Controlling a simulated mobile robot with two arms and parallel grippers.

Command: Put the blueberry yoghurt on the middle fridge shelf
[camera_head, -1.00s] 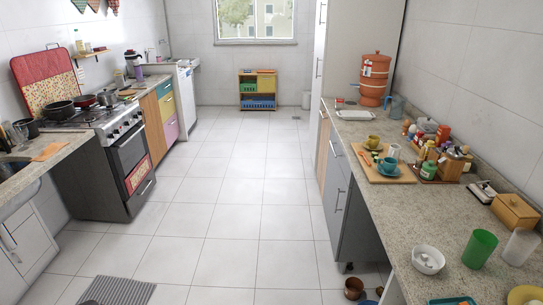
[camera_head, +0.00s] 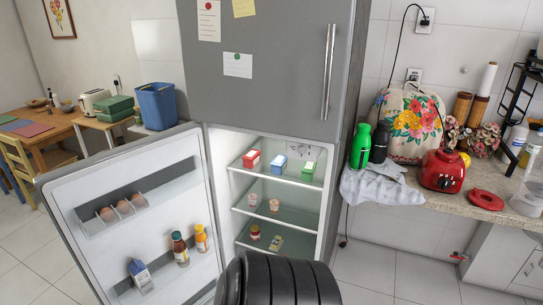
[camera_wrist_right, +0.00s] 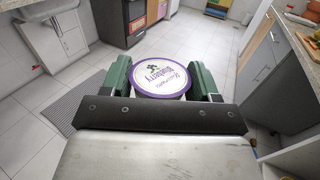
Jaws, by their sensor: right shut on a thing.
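In the right wrist view, the blueberry yoghurt (camera_wrist_right: 161,78) is a round tub with a white lid, a purple rim and the word "Blueberry". My right gripper (camera_wrist_right: 163,80) is shut on it, with a green finger at each side. The tub's lower part is hidden. In the head view, the fridge (camera_head: 262,60) is grey and its lower door stands open to the left. The middle shelf (camera_head: 290,222) bears two small pink cups at its left part; its right part looks bare. My left gripper is in neither view.
The upper shelf (camera_head: 268,170) holds red, blue and green cartons. The lower shelf (camera_head: 290,254) holds a jar and a yellowish pack. The open door (camera_head: 130,215) carries eggs, bottles and a carton. A counter (camera_head: 450,203) with a red blender base (camera_head: 443,170) stands right.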

